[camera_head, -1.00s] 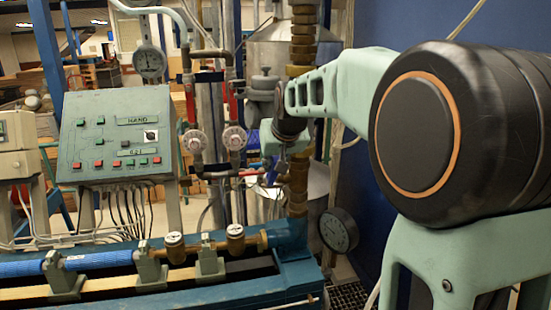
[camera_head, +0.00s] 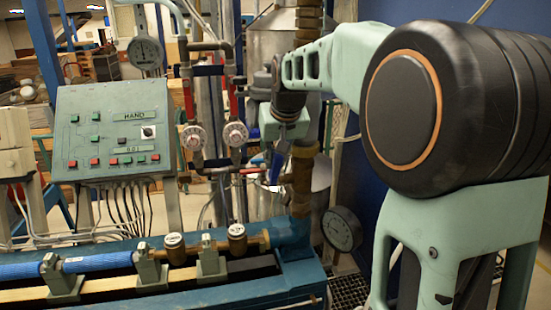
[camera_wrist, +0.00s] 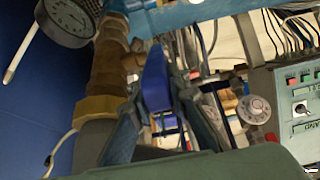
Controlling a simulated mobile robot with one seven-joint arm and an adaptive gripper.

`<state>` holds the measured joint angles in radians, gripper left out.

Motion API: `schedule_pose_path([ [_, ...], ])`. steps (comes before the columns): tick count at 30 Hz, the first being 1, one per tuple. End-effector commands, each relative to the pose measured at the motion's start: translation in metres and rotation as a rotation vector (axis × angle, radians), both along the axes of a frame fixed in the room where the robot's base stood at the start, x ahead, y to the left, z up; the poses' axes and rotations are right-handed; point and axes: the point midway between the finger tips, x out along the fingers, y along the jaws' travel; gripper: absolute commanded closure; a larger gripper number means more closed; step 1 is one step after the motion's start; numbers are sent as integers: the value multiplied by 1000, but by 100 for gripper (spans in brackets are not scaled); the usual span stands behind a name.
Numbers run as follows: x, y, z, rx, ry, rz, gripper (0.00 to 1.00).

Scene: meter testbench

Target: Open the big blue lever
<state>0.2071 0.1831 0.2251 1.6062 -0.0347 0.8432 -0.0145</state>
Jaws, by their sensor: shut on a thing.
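The big blue lever (camera_wrist: 155,82) stands between the two fingers of my gripper (camera_wrist: 158,92) in the wrist view, and the fingers are shut on it. In the head view my gripper (camera_head: 281,146) points down beside the brass pipe, and a blue piece of the lever (camera_head: 276,168) shows just below it. The lever's joint with its valve is hidden or too small to make out there.
A brass pipe (camera_wrist: 109,60) runs close beside my gripper, with a round black gauge (camera_head: 342,228) lower right. A control panel (camera_head: 115,130) and blue bench (camera_head: 200,298) are further left and below.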

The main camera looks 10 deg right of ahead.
Motion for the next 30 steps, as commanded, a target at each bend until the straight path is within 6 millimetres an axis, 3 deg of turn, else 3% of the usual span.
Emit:
schedule_pose_path([
  [1,0,0,-1,0,2,0,100],
  [2,0,0,-1,0,2,0,83],
  [7,0,0,-1,0,1,0,67],
  [17,-2,0,4,0,-1,0,67],
  [30,-42,-2,76,1,-3,-1,67],
])
